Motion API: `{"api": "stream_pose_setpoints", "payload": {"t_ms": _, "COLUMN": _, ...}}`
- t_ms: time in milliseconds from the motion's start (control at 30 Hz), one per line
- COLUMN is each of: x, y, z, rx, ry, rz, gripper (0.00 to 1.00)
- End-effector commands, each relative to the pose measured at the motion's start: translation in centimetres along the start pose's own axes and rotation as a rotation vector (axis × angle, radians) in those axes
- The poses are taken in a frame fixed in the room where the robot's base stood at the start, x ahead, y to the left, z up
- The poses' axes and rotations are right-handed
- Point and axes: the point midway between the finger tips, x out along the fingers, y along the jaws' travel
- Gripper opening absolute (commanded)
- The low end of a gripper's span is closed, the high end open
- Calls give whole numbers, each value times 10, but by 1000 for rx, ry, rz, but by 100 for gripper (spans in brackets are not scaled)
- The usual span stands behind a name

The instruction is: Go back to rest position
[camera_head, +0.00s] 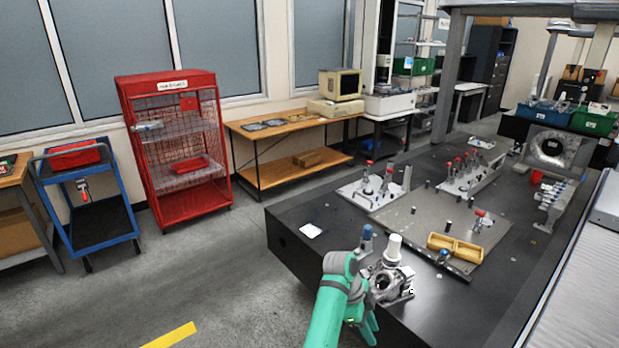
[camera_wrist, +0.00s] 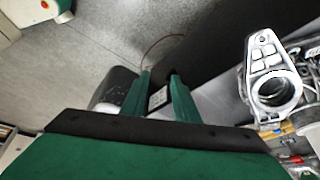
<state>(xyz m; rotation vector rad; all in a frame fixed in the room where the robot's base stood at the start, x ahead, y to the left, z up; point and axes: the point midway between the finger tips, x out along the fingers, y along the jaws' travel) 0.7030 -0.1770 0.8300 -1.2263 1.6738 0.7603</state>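My gripper (camera_head: 370,328) has green fingers and hangs by the near front edge of the black table (camera_head: 300,250). In the wrist view, its two fingers (camera_wrist: 159,75) stand apart with a narrow gap and nothing between them. A metal casting with a round bore (camera_head: 393,284) sits on the table just to the right of my arm. It also shows in the wrist view (camera_wrist: 273,85), to the right of the fingers and apart from them.
A grey fixture plate (camera_head: 415,215) with a yellow tray (camera_head: 455,246) and red-topped clamps lies on the table. A red cage cart (camera_head: 175,150) and a blue cart (camera_head: 90,205) stand at the left. The grey floor (camera_head: 210,270) before them is clear.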

Motion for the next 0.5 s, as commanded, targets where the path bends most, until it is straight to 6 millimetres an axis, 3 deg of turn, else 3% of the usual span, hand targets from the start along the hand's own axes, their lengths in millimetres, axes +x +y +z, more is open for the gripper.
{"api": "stream_pose_setpoints", "payload": {"t_ms": 267, "x": 49, "y": 10, "z": 0, "rx": -107, "ry": 41, "rz": -86, "gripper": 28}}
{"api": "stream_pose_setpoints", "payload": {"t_ms": 500, "x": 114, "y": 32, "z": -5, "rx": -279, "ry": 104, "rz": -217, "gripper": 28}}
